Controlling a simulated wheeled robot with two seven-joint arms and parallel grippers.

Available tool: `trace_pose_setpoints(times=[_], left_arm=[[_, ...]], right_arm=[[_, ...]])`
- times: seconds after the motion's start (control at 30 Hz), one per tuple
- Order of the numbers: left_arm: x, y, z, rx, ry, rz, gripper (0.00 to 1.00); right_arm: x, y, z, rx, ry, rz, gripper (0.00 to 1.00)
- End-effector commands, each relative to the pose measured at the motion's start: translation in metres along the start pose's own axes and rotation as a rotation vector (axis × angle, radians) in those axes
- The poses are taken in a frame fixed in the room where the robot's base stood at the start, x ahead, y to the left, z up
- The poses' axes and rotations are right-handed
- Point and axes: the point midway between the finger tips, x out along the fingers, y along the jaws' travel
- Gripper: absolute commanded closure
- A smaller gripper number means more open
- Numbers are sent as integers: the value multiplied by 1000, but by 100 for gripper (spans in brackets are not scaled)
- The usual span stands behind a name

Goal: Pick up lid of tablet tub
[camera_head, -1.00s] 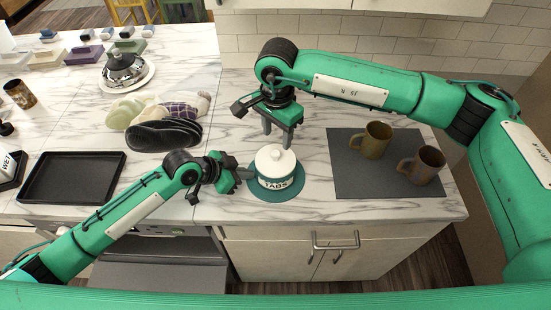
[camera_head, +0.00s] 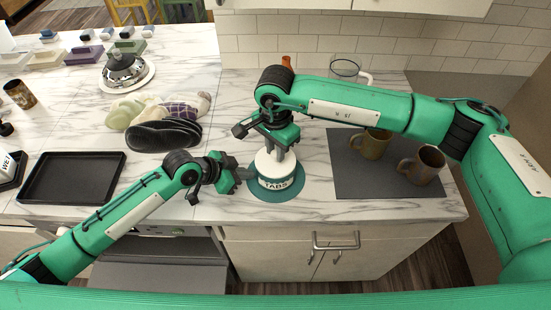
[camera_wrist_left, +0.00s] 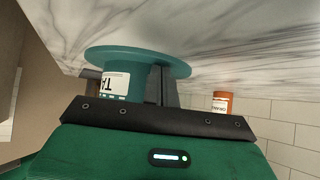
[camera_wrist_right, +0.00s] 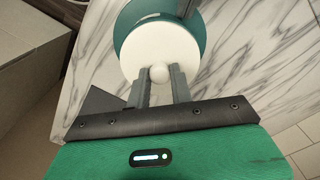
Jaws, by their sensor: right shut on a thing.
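The white tablet tub (camera_head: 275,184), with a teal band and "TABS" on it, stands on a round teal base (camera_head: 293,190). Its white lid (camera_head: 264,163) has a round knob (camera_wrist_right: 159,73) and sits on the tub. My right gripper (camera_head: 279,152) is above the lid, shut on the knob; the right wrist view shows the knob between its fingertips (camera_wrist_right: 160,80). My left gripper (camera_head: 248,173) is low at the tub's left side, its fingers (camera_wrist_left: 163,85) together and empty. The tub (camera_wrist_left: 114,84) shows beside them in the left wrist view; contact cannot be told.
Two brown mugs (camera_head: 371,145) (camera_head: 421,166) stand on a dark grey mat (camera_head: 345,168) at right. A black tray (camera_head: 72,178) lies at left, with mitts (camera_head: 163,135) behind. An orange bottle (camera_head: 286,62) and a glass jug (camera_head: 345,69) stand by the wall.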

Motion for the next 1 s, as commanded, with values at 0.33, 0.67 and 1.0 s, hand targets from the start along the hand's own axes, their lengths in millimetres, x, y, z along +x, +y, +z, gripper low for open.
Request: trace_pose_setpoints(times=[0.33,0.67,1.0], left_arm=[[2,-1,5,-3,-11,-2,100],[2,-1,6,-3,-11,-1,100],[2,-1,6,-3,-11,-1,100]], right_arm=[[-20,-1,0,-1,2,-4,100],[-83,-1,0,-1,2,-3,100],[-100,0,0,0,0,-1,100]])
